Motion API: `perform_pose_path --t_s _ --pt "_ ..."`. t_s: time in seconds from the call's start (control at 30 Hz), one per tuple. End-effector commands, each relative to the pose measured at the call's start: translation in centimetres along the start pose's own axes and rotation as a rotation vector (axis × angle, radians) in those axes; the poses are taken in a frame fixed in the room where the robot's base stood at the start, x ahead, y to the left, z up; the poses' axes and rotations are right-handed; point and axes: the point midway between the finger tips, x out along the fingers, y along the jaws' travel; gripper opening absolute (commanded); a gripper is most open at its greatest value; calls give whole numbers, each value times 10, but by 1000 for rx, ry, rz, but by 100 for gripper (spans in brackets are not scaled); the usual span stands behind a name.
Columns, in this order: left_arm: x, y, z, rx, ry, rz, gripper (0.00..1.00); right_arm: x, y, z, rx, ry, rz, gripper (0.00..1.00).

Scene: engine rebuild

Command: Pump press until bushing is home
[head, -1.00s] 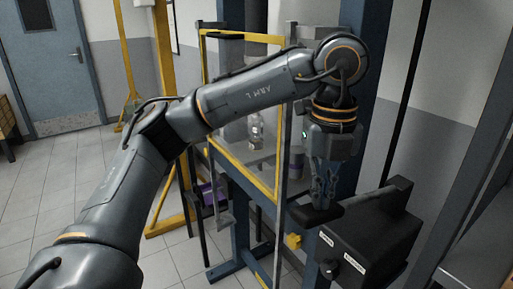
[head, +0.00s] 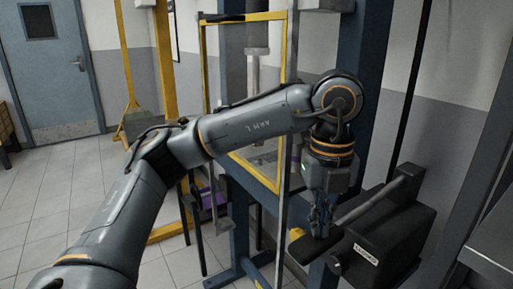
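My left gripper (head: 322,232) points straight down at the front end of the black pump lever (head: 387,205). Its fingers are close together and look shut, with the tips at the lever; I cannot tell whether they pinch it or rest on it. The lever slopes down towards the gripper, above the dark pump box (head: 390,245). The press (head: 362,50) stands behind my arm, with a pale vertical ram rod (head: 253,75) behind its yellow-framed guard (head: 233,20). The bushing cannot be made out; my arm covers part of the pressing area. My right gripper is out of view.
A yellow post (head: 166,60) and a blue door (head: 50,80) are at the left. A purple item (head: 210,197) sits low behind my arm. A grey surface (head: 492,240) is at the right edge. Tiled floor (head: 40,200) is clear at the left.

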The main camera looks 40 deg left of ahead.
Motion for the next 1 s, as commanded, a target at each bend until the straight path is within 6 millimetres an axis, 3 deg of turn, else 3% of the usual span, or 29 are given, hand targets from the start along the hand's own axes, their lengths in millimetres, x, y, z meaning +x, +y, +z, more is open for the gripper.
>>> perform_pose_path --t_s 0.03,0.2,0.33,1.0 --pt "13 1 0 -1 1 4 0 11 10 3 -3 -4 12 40" --pt "31 1 0 0 1 4 0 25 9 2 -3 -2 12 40" --pt "25 1 0 0 1 3 0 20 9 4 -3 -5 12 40" --pt "-82 0 0 0 0 1 0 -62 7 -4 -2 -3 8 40"
